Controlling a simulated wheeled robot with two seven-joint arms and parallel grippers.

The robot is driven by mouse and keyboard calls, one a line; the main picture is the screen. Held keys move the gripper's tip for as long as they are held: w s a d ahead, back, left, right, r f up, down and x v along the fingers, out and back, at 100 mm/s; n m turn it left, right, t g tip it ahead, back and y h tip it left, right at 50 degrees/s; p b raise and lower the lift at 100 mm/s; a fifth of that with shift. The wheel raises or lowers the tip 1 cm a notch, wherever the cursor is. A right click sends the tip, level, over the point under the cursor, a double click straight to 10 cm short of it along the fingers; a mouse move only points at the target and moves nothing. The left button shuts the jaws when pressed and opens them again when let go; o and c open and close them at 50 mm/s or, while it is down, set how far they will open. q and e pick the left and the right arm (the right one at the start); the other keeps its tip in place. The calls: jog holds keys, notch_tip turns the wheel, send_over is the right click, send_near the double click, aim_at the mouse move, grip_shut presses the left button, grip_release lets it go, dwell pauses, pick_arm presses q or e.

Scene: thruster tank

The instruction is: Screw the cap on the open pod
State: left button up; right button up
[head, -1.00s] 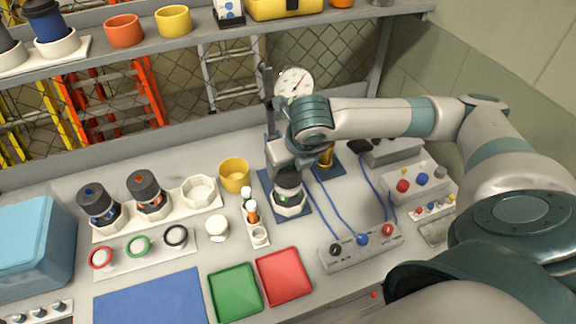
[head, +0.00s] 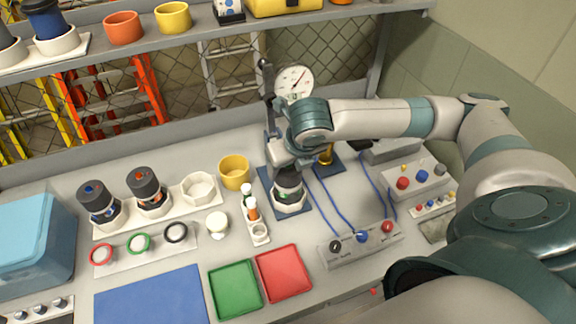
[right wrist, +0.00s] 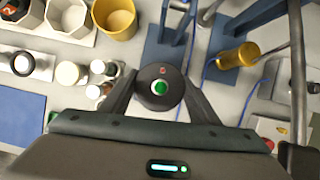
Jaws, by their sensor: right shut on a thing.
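The pod (head: 286,197), with a green mark on its side, stands upright in a white holder on a blue base plate. A dark round cap (right wrist: 159,87) with a green centre and a small red mark sits between the fingers of my right gripper (right wrist: 160,92), which is shut on it. In the head view the right gripper (head: 287,166) is directly above the pod, with the cap at the pod's top. I cannot tell how far the thread is engaged. My left gripper is not in view.
Two dark-capped pods (head: 98,204) and an empty white holder (head: 199,187) stand at left. A yellow cup (head: 235,173), a small vial rack (head: 258,232) and a dial gauge (head: 294,82) are near the arm. A cabled control box (head: 361,246) stands front right. Green and red trays lie in front.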

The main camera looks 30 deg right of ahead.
jog(key=shift+f, duration=0.4)
dwell(0.4)
jog(key=o, duration=1.1)
jog(key=shift+o, duration=0.2)
jog(key=shift+r, duration=0.1)
